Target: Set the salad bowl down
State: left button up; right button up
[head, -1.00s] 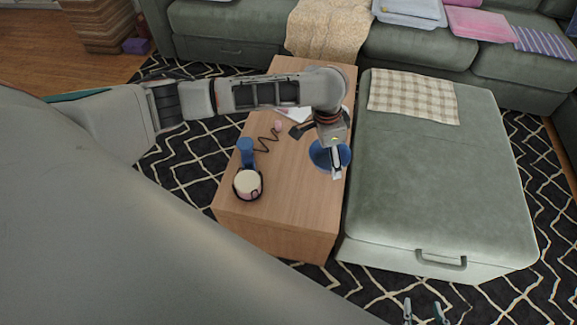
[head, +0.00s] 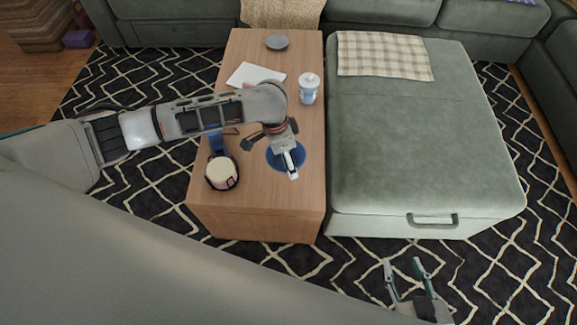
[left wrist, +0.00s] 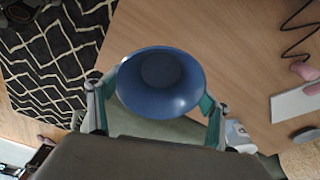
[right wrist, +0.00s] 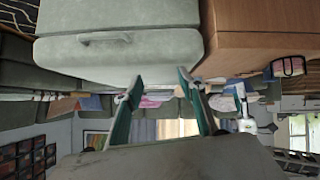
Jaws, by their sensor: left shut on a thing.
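The blue salad bowl (head: 273,158) is over the near right part of the wooden table (head: 292,205). In the left wrist view the bowl (left wrist: 160,85) shows its round hollow inside, between my two fingers. My left gripper (head: 291,168) is shut on the bowl and partly covers it in the head view. I cannot tell whether the bowl's base touches the tabletop. My right gripper (head: 404,264) is open and empty, low in front of the ottoman; its spread fingers also show in the right wrist view (right wrist: 160,79).
A lidded white cup (head: 309,90), white sheet (head: 257,75) and grey dish (head: 277,42) are farther back. The green ottoman (head: 420,150) stands close along the table's right side.

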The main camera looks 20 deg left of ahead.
pick_arm(q)
notch_tip(320, 180, down, 3)
jog(key=shift+f+b, duration=0.1)
jog(key=shift+b, duration=0.3)
jog(key=shift+f, duration=0.2)
notch_tip(320, 180, down, 4)
jog(key=shift+s+r+b, duration=0.1)
jog(key=shift+s+b, duration=0.05)
jog(key=shift+b, duration=0.75)
jog(key=shift+f, duration=0.25)
jog(key=shift+w+r, duration=0.2)
jog(key=shift+r, duration=0.1)
jog(key=shift+c, duration=0.5)
jog(key=shift+f, duration=0.15)
pick_arm(e)
jog(key=shift+w+a, duration=0.15)
jog(key=shift+a, duration=0.35)
pick_arm(q)
jog(key=o, duration=1.4)
jog(key=shift+f, duration=0.1)
pick_arm(e)
jog(key=shift+f, duration=0.4)
